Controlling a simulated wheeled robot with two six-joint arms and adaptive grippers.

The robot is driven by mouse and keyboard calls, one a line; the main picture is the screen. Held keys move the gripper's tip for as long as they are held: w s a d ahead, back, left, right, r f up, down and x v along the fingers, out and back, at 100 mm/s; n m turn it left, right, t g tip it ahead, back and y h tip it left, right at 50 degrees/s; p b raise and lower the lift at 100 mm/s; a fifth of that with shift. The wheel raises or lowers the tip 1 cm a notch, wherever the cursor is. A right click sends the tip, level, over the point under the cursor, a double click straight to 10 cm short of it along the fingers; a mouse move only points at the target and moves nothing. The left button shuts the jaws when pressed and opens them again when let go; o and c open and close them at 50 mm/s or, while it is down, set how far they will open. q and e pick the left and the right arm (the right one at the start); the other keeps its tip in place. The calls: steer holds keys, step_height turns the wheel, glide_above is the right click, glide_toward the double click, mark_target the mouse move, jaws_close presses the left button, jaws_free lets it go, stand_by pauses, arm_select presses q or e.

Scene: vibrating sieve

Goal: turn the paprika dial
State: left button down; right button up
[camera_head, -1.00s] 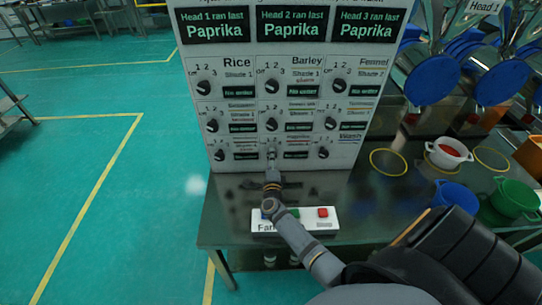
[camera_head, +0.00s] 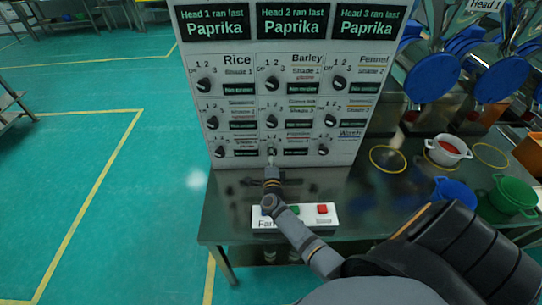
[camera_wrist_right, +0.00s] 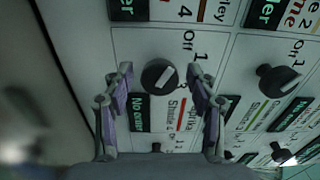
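The paprika dial (camera_wrist_right: 160,77) is a round dark knob with a slanting white mark, beside a label partly reading "prika" in the right wrist view. In the head view it is the middle knob of the bottom row (camera_head: 271,151). My right gripper (camera_wrist_right: 159,72) is open, with one finger on each side of the dial and a visible gap to each. Whether the fingertips are level with the knob's depth, I cannot tell. In the head view my right gripper (camera_head: 271,163) is just below the dial. My left gripper is out of view.
The white panel (camera_head: 225,80) carries several similar dials; a neighbouring dial (camera_wrist_right: 278,80) sits to the right in the wrist view. A button box (camera_head: 264,224) with green and red buttons lies on the metal table (camera_head: 222,200) under my arm. Bowls stand at the right.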

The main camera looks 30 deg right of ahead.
steer(key=v, duration=1.2)
stand_by(0.3)
